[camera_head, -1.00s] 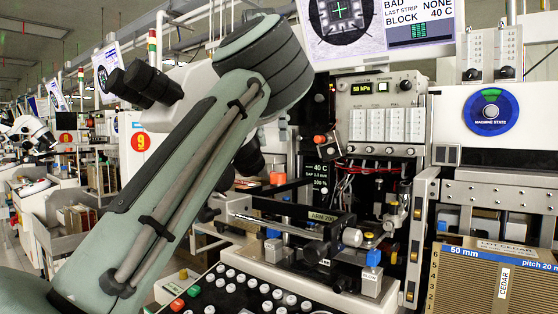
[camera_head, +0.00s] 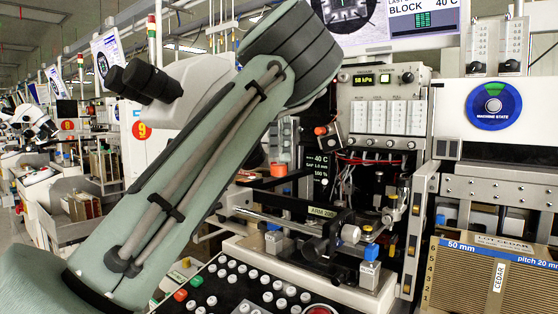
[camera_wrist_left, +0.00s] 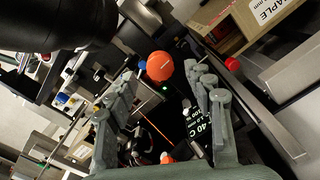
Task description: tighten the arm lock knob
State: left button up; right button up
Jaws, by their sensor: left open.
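A round orange knob (camera_wrist_left: 160,66) shows in the left wrist view, just past and between the fingertips of my left gripper (camera_wrist_left: 165,80). The gripper is open, with grey fingers on either side. I cannot tell its distance from the knob. In the head view my left forearm and wrist cross the left and middle, and the fingers are hidden. No label marks which knob is the arm lock. My right gripper is not in view.
A keypad (camera_head: 240,288) with several buttons lies in front of the machine. A cedar-labelled slotted box (camera_head: 485,275) stands at the right. A microscope eyepiece (camera_head: 140,80) is behind my arm. The display also shows in the wrist view (camera_wrist_left: 195,125).

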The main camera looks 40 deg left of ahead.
aim_at(279, 170)
pick_arm(q)
jog(key=shift+f, duration=1.4)
jog(key=shift+c, duration=0.5)
jog(key=c, duration=1.1)
jog(key=shift+m, duration=0.5)
jog(key=m, duration=0.2)
jog(key=shift+m, duration=0.4)
jog(key=m, duration=0.3)
jog(key=shift+m, duration=0.4)
jog(key=m, duration=0.6)
